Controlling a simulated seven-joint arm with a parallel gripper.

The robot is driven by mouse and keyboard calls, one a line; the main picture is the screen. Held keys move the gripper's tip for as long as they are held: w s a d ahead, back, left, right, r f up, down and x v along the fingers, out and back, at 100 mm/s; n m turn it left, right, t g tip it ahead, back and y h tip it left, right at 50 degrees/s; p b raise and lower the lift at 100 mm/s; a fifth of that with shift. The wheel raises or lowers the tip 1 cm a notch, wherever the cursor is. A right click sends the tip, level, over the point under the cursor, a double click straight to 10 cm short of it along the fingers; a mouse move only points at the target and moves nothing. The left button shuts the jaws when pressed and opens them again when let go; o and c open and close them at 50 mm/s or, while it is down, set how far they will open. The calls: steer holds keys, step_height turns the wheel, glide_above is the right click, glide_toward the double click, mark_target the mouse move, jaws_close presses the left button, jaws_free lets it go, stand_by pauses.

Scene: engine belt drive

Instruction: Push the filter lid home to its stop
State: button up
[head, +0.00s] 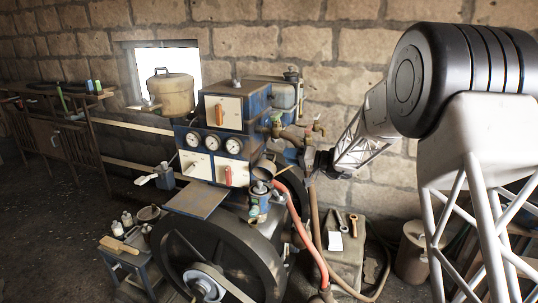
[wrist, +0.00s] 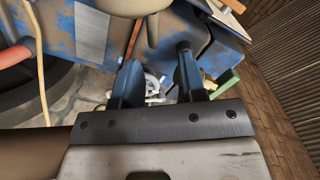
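A round grey lid-like cap (head: 264,168) stands tilted above a small blue canister (head: 258,192) on the front of the engine in the head view. I take this cap to be the filter lid, but its hinge and stop are too small to tell. My gripper (head: 314,162) is to the right of it, by the engine's right side, apart from the cap as far as I can see. In the wrist view the two dark fingers of my gripper (wrist: 159,84) are spread with a gap between them and hold nothing. The lid cannot be made out for sure in the wrist view.
A red hose (head: 285,191) runs down beside the canister, near my gripper. A large dark flywheel (head: 215,250) is below. Brass valves (head: 290,132) stick out at upper right of the engine. A green part (wrist: 228,82) lies right of my fingers.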

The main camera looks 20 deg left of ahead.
mark_target(274, 154)
steer(key=shift+w+a+f, duration=0.3)
steer(key=shift+w+a, duration=0.1)
steer(key=shift+w, duration=0.05)
steer(key=shift+a, duration=0.1)
steer(key=shift+a, duration=3.8)
steer(key=shift+c, duration=0.5)
jaws_close()
